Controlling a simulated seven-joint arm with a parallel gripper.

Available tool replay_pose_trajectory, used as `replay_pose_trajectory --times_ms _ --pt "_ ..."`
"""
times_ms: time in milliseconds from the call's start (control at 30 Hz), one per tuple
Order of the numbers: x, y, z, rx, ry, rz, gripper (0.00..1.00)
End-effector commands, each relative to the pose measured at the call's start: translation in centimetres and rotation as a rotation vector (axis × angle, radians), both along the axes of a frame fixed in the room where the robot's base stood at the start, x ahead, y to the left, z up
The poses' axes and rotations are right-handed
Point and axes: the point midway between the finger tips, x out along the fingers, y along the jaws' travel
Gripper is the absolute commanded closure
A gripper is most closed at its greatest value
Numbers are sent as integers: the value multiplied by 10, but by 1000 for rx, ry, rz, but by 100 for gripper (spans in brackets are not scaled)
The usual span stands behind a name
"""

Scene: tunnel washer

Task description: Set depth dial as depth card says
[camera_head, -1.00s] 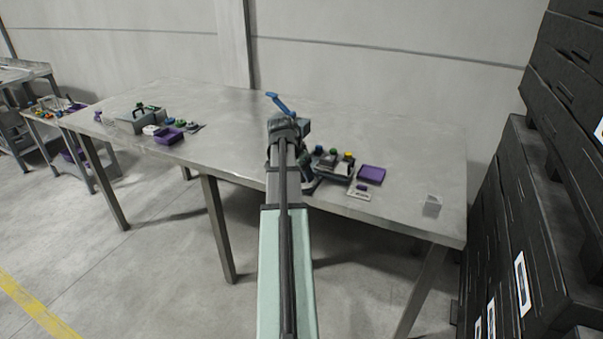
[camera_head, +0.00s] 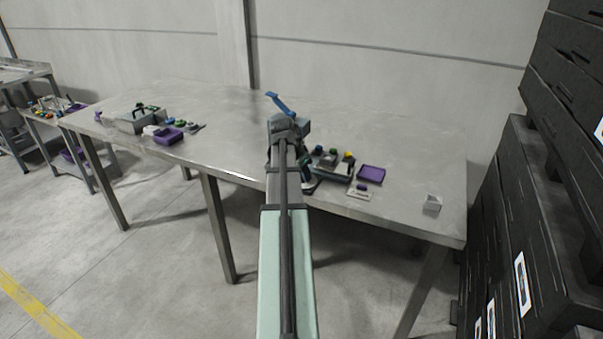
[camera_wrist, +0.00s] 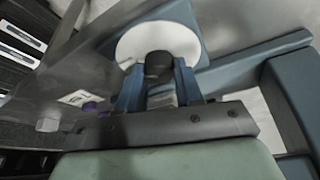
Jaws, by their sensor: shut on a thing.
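In the wrist view a white round dial face (camera_wrist: 125,48) sits on a blue-grey body, with a dark knob (camera_wrist: 158,64) standing at its middle. My gripper (camera_wrist: 158,82) has its two blue-grey fingers either side of this knob and is shut on it. Marks on the dial face cannot be made out. In the head view my arm and wrist hide the dial. A small pale card (camera_head: 360,194) lies near the table's front edge; its print is too small to read, and I cannot tell if it is the depth card.
A blue bar (camera_head: 280,103) sticks up behind my wrist. Right of it are a dark unit with coloured knobs (camera_head: 348,155), a purple tray (camera_head: 371,173) and a small pale block (camera_head: 432,203). Another group with a grey box (camera_head: 128,123) stands at left. Black crates (camera_head: 500,230) rise beyond the table's right end.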

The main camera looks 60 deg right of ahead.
Motion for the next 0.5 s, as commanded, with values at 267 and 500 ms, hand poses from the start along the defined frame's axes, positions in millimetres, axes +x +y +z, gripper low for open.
replay_pose_trajectory --times_ms 267,500 --pt "-1 0 0 0 0 34 95" --pt "-2 1 0 -1 -2 168 95"
